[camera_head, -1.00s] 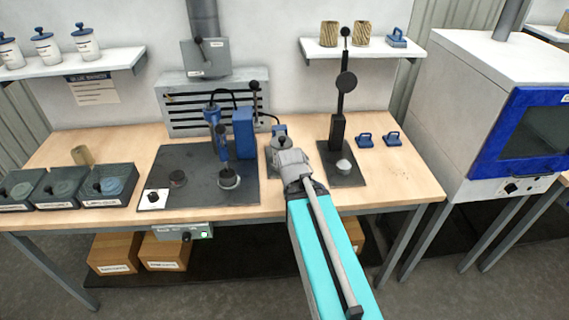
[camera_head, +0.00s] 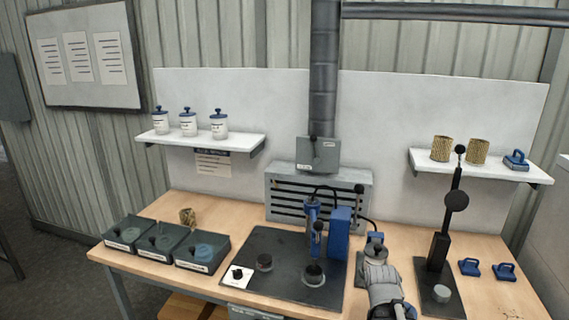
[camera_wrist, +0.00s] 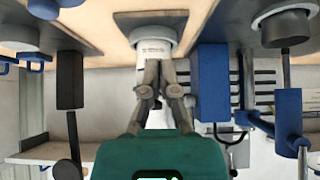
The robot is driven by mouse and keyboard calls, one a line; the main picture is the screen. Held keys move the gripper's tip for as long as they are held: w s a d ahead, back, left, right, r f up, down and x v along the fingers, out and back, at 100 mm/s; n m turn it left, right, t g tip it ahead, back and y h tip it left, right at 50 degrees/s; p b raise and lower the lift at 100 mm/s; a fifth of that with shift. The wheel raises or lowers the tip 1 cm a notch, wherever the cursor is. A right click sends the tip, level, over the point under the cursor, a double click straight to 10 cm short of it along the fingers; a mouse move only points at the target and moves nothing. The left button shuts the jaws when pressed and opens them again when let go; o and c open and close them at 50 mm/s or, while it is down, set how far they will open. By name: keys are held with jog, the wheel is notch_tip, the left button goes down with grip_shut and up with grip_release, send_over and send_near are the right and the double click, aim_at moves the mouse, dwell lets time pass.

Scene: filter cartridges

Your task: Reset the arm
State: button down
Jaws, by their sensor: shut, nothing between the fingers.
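My gripper (camera_wrist: 160,72) is shut and empty in the wrist view, which shows the bench upside down. Its fingertips are in front of a white labelled jar (camera_wrist: 153,38) that stands on a small dark plate (camera_wrist: 160,17); I cannot tell whether they touch it. In the head view my arm (camera_head: 380,278) reaches up from the bottom edge, right of centre, and hides most of the jar and the fingertips.
A blue press (camera_head: 338,230) stands on a dark mat (camera_head: 262,243) left of my arm. A black lever stand (camera_head: 440,245) is close on the right. Three dark bins (camera_head: 160,242) are at the left. Shelves (camera_head: 205,142) hang above the bench.

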jog(key=s+a+f+g, duration=0.1)
jog(key=a, duration=0.1)
jog(key=s+a+f+n+g+y, duration=0.1)
jog(key=s+a, duration=0.1)
jog(key=s+a+f+g, duration=0.1)
jog(key=a, duration=0.1)
jog(key=shift+s+a+f+g, duration=0.1)
jog(key=shift+s+a+g, duration=0.1)
jog(key=shift+a+g, duration=0.15)
jog(key=s+a+f+n+g+y, duration=0.1)
jog(key=s+a+n+g, duration=0.1)
jog(key=s+a+g, duration=0.2)
jog(key=shift+s+a, duration=1)
jog(key=shift+s, duration=0.2)
dwell(0.7)
